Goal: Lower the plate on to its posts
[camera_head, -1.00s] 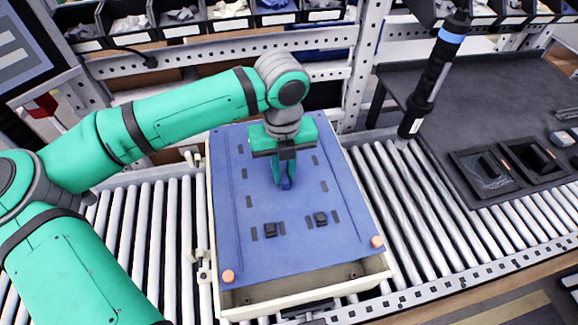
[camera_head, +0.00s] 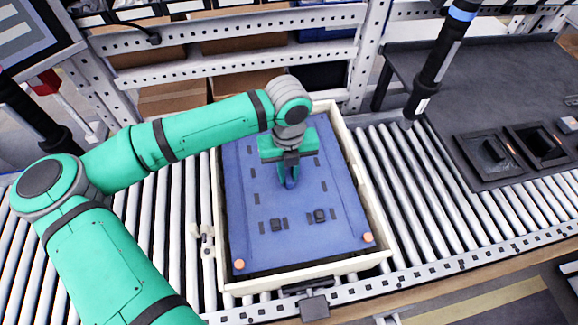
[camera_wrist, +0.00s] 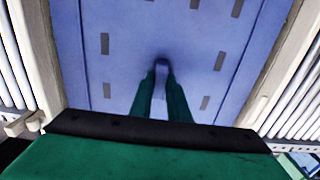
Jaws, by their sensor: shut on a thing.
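The blue plate (camera_head: 297,245) lies over the open cream box (camera_head: 372,205), inside its rim as far as I can see. It has dark slots, two small black blocks (camera_head: 277,225) and orange-pink knobs (camera_head: 239,264) at its near corners. My gripper (camera_head: 290,184) points down at the plate's middle and is shut on the plate's small blue handle. In the wrist view the fingers (camera_wrist: 164,98) close on the handle (camera_wrist: 161,72). The posts are hidden under the plate, so I cannot tell whether it rests on them.
The box stands on a roller conveyor (camera_head: 420,180). A dark screwdriver tool (camera_head: 440,62) hangs at the right, near the dark side table (camera_head: 500,90) with black trays (camera_head: 490,160). A perforated metal rack (camera_head: 230,70) stands behind.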

